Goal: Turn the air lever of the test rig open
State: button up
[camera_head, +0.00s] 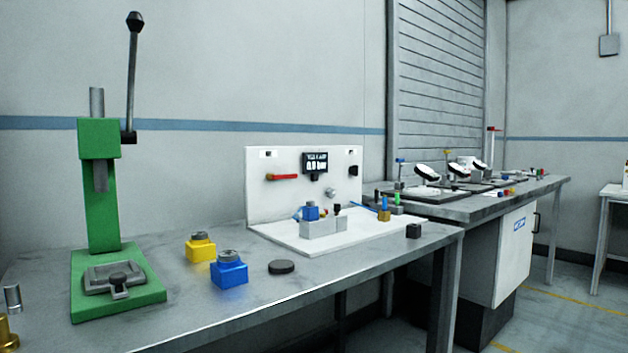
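The test rig (262,208) stands on the grey workbench, with a white upright back panel and a white base plate. A red lever (286,177) with a yellowish pivot at its left end lies roughly horizontal on the panel's left part. A blue-topped part (310,212) sits on a light grey block (318,229) on the base plate. My gripper is not in view.
A green lever press (101,190) stands at the bench's left. A yellow block (200,248), a blue block (229,270) and a dark disc (282,267) lie before the rig. A second bench (480,207) stands behind right. The bench's front middle (330,285) is clear.

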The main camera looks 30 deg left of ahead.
aim_at(270, 177)
jog(key=u, duration=1.4)
jog(key=i+l+z, duration=0.1)
jog(key=l, duration=0.65)
